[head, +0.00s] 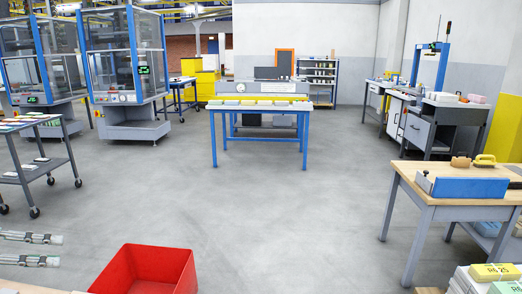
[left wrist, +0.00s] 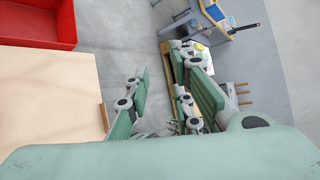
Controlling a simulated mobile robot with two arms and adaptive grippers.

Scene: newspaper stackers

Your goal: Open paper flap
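I cannot make out a paper flap in either view. Two tall machines with blue frames and clear panels stand at the back left in the head view, the nearer one (head: 117,60) beside the farther one (head: 37,65). A low machine (head: 262,88) on a blue-legged table stands at the back middle. My left gripper (head: 60,250) comes in at the lower left, its two fingers apart and nothing between them. In the left wrist view the gripper (left wrist: 157,62) is also open and empty over the floor. My right gripper is not in view.
A red bin (head: 148,268) is at the front; it also shows in the left wrist view (left wrist: 40,24) next to a pale wooden surface (left wrist: 45,95). A wooden-topped table (head: 412,173) stands at right, a dark cart (head: 38,165) at left. The middle floor is clear.

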